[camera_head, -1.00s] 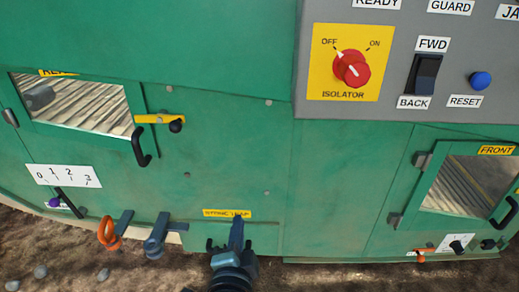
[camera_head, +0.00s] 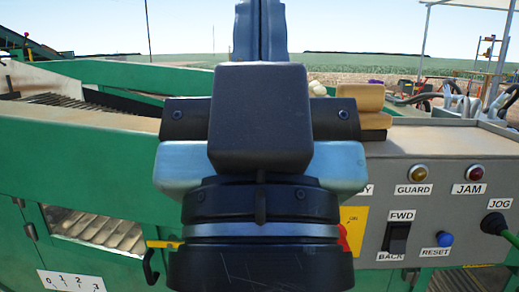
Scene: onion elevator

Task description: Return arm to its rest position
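My gripper (camera_head: 260,30) stands large and close in the middle of the head view, seen from behind and pointing up and away. A blue-grey part rises above its dark housing. I cannot tell whether its fingers are open or shut, and I see nothing held in it. It hides the middle of the green machine (camera_head: 90,150) and most of the yellow isolator plate (camera_head: 353,218). Only a red edge of the isolator knob (camera_head: 343,238) shows beside my wrist.
A yellow latch (camera_head: 163,244) is at lower left. Open field lies behind.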

